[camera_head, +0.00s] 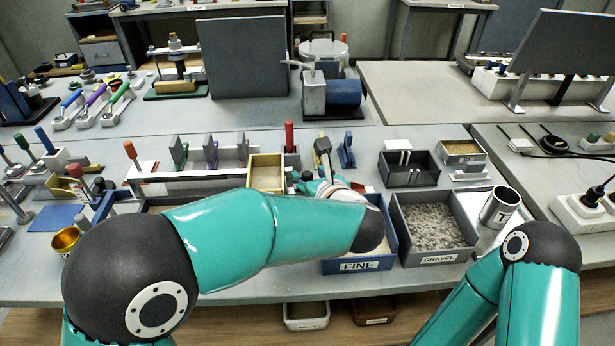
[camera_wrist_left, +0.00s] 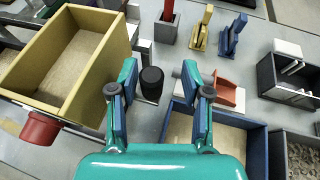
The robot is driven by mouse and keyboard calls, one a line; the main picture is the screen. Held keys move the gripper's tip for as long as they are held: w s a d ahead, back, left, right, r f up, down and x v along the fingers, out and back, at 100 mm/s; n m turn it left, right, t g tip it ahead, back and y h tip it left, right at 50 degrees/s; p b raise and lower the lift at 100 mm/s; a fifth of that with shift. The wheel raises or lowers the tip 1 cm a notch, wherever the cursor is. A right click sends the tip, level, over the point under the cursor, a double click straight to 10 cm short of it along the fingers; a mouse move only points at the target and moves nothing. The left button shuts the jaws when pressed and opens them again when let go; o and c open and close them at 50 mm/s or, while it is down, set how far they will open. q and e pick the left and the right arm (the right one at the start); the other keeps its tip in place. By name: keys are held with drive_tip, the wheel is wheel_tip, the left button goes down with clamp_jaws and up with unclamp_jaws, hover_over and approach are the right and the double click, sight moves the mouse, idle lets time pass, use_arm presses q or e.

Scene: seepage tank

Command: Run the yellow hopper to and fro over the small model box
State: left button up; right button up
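The yellow hopper (camera_head: 266,160) is an open-topped box with sandy material inside. It sits just left of my left gripper (camera_head: 325,186), over a long low frame. In the left wrist view the hopper (camera_wrist_left: 117,52) fills the left side, with a red knob (camera_wrist_left: 40,128) at its near side. My left gripper (camera_wrist_left: 160,92) is open, its fingers apart with nothing held. A black cylindrical knob (camera_wrist_left: 152,80) shows between and beyond the fingers; I cannot tell its distance. The small model box is not clearly visible; my left forearm covers the area below the hopper. My right gripper is out of view.
The blue FINE bin (camera_head: 358,266) lies under and right of my left arm, with the GRAVEL bin (camera_head: 437,258) beside it. A dark tray (camera_head: 409,178) stands behind them. A red-handled tool (camera_head: 289,138) stands behind the hopper. A brass cup (camera_head: 66,240) is at left.

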use_arm(q)
drive_tip(key=shift+a, duration=0.2)
drive_tip(key=shift+s+d, duration=0.1)
drive_tip(key=v, duration=0.7)
drive_tip(key=shift+s, duration=0.1)
